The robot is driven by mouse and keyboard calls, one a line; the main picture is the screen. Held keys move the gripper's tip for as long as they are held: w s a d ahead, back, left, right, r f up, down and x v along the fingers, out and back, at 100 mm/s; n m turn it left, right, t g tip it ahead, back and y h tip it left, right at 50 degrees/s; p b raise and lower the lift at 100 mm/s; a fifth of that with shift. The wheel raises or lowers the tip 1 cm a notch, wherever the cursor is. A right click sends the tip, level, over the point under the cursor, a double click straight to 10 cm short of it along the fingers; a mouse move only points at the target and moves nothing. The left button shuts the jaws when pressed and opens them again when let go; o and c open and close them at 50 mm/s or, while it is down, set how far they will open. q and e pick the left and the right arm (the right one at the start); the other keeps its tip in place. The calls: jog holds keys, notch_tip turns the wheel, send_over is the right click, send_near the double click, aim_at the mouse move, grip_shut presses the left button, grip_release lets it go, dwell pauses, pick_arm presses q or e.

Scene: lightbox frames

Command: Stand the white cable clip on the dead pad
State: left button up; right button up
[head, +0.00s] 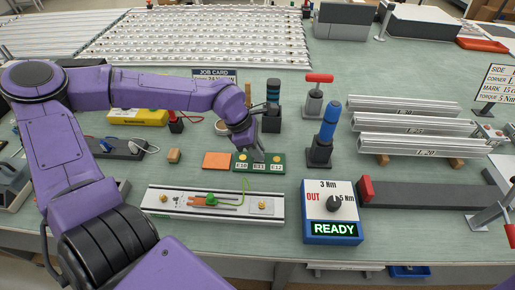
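My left gripper (257,156) reaches down from the upper left over the middle of a green board (259,169) with small white labels and two round brass-coloured spots. Its fingertips are close to the board, and part of the board is hidden behind them. The view is too small to tell whether the fingers are open or shut, or hold anything. I cannot make out a white cable clip for certain. No pad is clearly marked as dead; a plain orange pad (216,160) lies left of the board. My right gripper is not in view.
A pale rail (170,206) with a green part (211,198) and green wire lies in front. A control box (334,228) reading READY stands right of it. A blue-handled tool (328,124) stands upright behind. Metal profiles (410,125) lie at right. A small tan block (174,155) is left.

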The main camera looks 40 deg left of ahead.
pick_arm(q)
jog(key=o, duration=0.4)
jog(key=shift+c, duration=0.2)
jog(key=shift+r, duration=0.3)
jog(key=v, duration=0.2)
jog(key=shift+a+r+p, duration=0.1)
jog(key=shift+r+p, duration=0.3)
jog(key=shift+r, duration=0.05)
jog(key=p+v, duration=0.6)
jog(key=v, duration=0.2)
jog(key=shift+a+r, duration=0.15)
jog(key=shift+r, duration=0.2)
jog(key=shift+s, duration=0.15)
